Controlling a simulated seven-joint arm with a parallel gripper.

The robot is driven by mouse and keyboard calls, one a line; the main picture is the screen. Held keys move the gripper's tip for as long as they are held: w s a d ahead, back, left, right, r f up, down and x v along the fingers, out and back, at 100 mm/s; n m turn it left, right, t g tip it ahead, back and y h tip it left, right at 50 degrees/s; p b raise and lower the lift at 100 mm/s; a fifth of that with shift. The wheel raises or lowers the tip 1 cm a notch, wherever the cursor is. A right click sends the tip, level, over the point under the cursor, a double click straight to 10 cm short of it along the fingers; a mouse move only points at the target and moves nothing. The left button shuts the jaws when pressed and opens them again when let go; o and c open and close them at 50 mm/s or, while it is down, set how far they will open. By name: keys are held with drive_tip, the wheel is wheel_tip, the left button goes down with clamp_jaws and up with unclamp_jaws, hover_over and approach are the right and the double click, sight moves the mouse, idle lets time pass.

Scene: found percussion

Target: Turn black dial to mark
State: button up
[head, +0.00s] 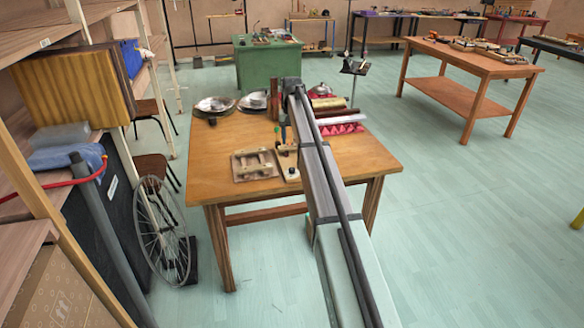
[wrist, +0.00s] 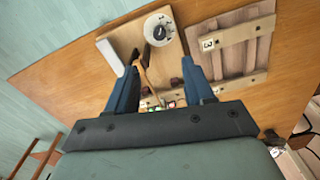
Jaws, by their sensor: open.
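In the wrist view, a black dial (wrist: 159,31) sits on a round pale plate with markings, on a light wooden fixture (wrist: 118,44). Any single target mark is too small to make out. My gripper (wrist: 163,67) is open, its two blue fingers spread over the fixture. The dial lies beyond the fingertips, toward the top of the picture, and nothing is between the fingers that they grip.
A slatted wooden panel (wrist: 235,45) labelled 3 lies right of the fixture in the wrist view. On the wooden table (head: 225,188), metal bowls (head: 213,104) and several rolled items (head: 335,120) stand at the back. The table's front left is bare.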

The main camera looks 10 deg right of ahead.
sight(292, 168)
wheel_tip(292, 168, down, 14)
drive_tip(key=shift+s+r, duration=0.1)
idle(0.5)
clamp_jaws()
idle(0.6)
